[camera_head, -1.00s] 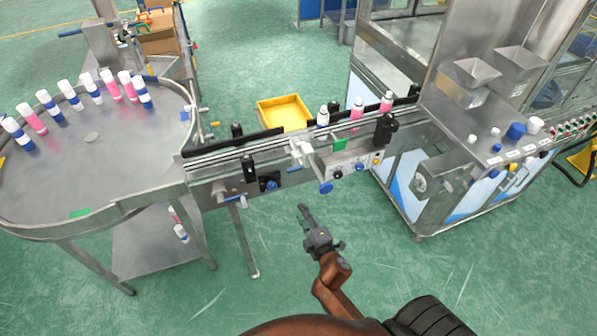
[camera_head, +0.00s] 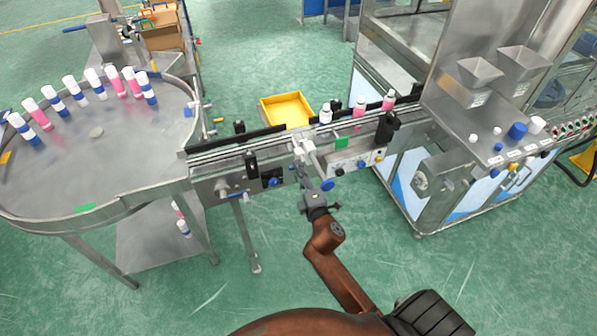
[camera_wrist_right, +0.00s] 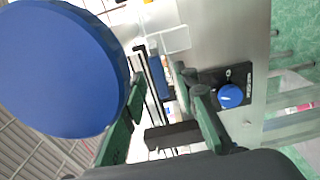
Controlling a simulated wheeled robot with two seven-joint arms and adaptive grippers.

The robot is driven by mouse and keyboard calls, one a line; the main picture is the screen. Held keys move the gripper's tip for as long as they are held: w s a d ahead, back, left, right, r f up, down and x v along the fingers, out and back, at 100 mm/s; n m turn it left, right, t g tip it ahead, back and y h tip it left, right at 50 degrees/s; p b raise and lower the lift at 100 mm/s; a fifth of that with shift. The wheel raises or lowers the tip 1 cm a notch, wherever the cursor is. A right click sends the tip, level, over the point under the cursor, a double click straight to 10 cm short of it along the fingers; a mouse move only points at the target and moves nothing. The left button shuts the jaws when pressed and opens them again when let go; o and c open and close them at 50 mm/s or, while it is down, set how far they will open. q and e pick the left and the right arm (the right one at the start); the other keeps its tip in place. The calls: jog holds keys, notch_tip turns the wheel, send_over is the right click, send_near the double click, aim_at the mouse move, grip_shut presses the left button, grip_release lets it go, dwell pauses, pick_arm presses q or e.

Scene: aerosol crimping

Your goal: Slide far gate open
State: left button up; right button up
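A pale gate fitting (camera_head: 306,150) sits on the near side of the conveyor, about midway along it. A blue round knob (camera_head: 327,185) is on the conveyor's front below it. My right gripper (camera_head: 304,178) is just in front of the conveyor, left of this knob. In the right wrist view its green fingers (camera_wrist_right: 165,88) are apart, with nothing clearly held. A large blue round knob (camera_wrist_right: 62,68) fills the upper left there, close to the left finger. Contact cannot be told. My left gripper is not in view.
The conveyor rail (camera_head: 230,150) runs from the round steel table (camera_head: 110,165) with several cans to the machine cabinet (camera_head: 425,180). Several capped cans stand on its right part. A smaller blue knob (camera_wrist_right: 230,96) shows on a black plate. A yellow bin (camera_head: 286,110) lies behind. Floor in front is clear.

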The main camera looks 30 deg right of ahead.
jog(key=shift+c, duration=0.5)
grip_shut()
